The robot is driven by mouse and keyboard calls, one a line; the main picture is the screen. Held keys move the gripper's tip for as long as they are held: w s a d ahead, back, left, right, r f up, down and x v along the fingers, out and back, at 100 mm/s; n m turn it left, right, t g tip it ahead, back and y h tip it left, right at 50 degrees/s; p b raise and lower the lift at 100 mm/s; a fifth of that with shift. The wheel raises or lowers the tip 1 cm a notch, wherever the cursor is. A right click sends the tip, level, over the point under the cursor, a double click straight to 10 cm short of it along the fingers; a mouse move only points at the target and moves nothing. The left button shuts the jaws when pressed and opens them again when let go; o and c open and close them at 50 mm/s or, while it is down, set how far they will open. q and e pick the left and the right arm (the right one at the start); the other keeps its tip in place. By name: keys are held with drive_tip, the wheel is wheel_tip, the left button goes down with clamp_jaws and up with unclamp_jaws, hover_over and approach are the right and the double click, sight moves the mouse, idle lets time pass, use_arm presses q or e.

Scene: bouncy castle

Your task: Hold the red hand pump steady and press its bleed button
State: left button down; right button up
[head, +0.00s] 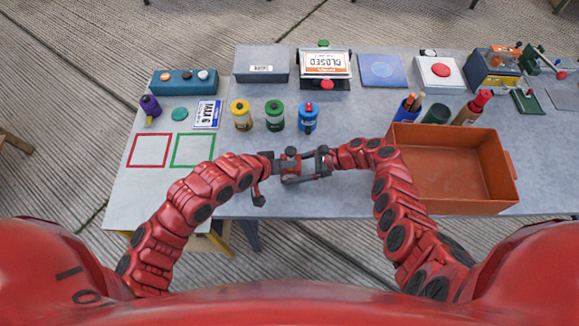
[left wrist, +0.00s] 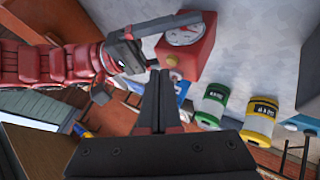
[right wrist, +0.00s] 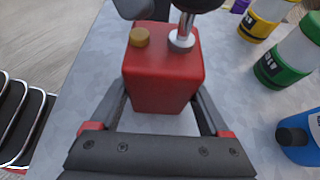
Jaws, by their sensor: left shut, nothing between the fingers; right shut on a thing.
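The red hand pump (right wrist: 160,85) is a red box with a brass button (right wrist: 139,37) and a silver rod (right wrist: 182,38) under a black knob on top. A white dial (left wrist: 184,31) shows on its face in the left wrist view. My right gripper (right wrist: 160,105) is shut on the pump, one finger on each side. My left gripper (left wrist: 160,75) is shut and empty, its tips close to the button. I cannot tell whether they touch it.
Yellow (head: 241,115), green (head: 275,116) and blue (head: 307,117) bottles stand behind the grippers. An orange bin (head: 508,190) is on the right. A white board with red and green squares (head: 193,150) lies on the left. Grey table is bare around the grippers.

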sight(288, 171)
idle(0.3)
use_arm(q)
drive_tip(key=shift+f, duration=0.5)
idle(0.4)
drive_tip(key=shift+r, duration=0.5)
wheel_tip(288, 171, up, 6)
idle(0.5)
idle(0.4)
